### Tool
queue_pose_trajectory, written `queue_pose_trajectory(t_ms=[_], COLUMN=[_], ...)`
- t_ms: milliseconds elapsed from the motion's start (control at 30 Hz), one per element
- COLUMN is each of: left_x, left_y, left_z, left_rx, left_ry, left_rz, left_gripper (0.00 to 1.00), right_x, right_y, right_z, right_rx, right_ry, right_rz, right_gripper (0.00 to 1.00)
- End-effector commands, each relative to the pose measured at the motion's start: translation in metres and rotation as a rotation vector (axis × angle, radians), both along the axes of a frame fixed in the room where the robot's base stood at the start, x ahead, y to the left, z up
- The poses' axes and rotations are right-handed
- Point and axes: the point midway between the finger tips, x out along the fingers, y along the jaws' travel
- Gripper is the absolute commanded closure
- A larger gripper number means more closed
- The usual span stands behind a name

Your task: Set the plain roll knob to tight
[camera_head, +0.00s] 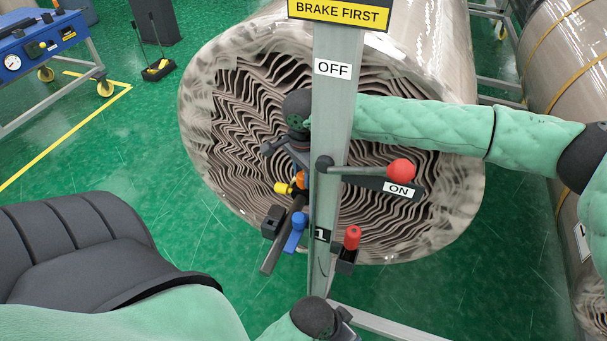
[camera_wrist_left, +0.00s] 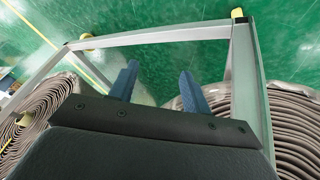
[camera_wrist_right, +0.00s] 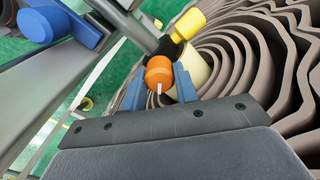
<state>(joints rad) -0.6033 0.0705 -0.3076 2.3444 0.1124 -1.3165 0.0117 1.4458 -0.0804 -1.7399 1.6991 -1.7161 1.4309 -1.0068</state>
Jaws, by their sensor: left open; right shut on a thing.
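The orange knob (camera_wrist_right: 159,72) with a white pointer line sits on a dark shaft in front of the roll's end. My right gripper (camera_wrist_right: 158,88) is shut on it, one blue finger on each side. In the head view the orange knob (camera_head: 300,180) shows only in part, beside the grey post. The big wrapped roll (camera_head: 235,110) has a wavy layered end face and no stripes that I can see. My left gripper (camera_wrist_left: 158,82) is open and empty, low down above the floor near a grey frame. Its fingers are hidden in the head view.
A grey post (camera_head: 333,110) stands before the roll, with a red-ball lever (camera_head: 401,170) pointing at the ON label. Yellow (camera_head: 282,188), blue (camera_head: 295,233) and red (camera_head: 352,238) knobs are close by. A strapped roll (camera_head: 565,80) lies at right.

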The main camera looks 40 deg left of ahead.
Motion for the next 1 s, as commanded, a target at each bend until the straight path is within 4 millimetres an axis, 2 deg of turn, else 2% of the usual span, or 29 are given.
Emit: queue_pose_trajectory(t_ms=[167,200,267,300,567,733,833,1000], left_x=[-0.001,-0.001,-0.001,-0.001,-0.001,0.002,0.007,0.009], left_y=[0.000,0.000,0.000,0.000,0.000,-0.001,-0.003,-0.005], left_z=[0.000,0.000,0.000,0.000,0.000,-0.006,-0.030,-0.051], left_rx=[0.000,0.001,0.001,0.001,0.001,-0.004,-0.004,-0.008], left_ry=[0.001,0.002,0.002,0.002,0.002,-0.015,-0.019,-0.038], left_rz=[0.000,0.000,0.000,0.000,0.000,0.004,0.009,0.016], left_gripper=[0.52,0.52,0.52,0.52,0.52,0.52,0.52,0.52], right_x=[0.000,0.000,0.000,0.000,0.000,0.001,0.000,0.000], right_y=[0.001,0.001,0.001,0.001,0.000,0.001,0.000,0.000], right_z=[0.001,0.001,0.001,0.001,0.001,0.013,0.028,0.054], right_rx=[0.002,0.002,0.002,0.001,0.001,0.002,0.001,0.002], right_ry=[-0.001,-0.001,-0.001,0.000,0.000,-0.002,-0.003,-0.002], right_rz=[0.001,0.001,0.001,0.001,0.001,0.001,0.002,0.001], right_gripper=[0.93,0.62,0.51,0.48,0.48,0.48,0.48,0.48])
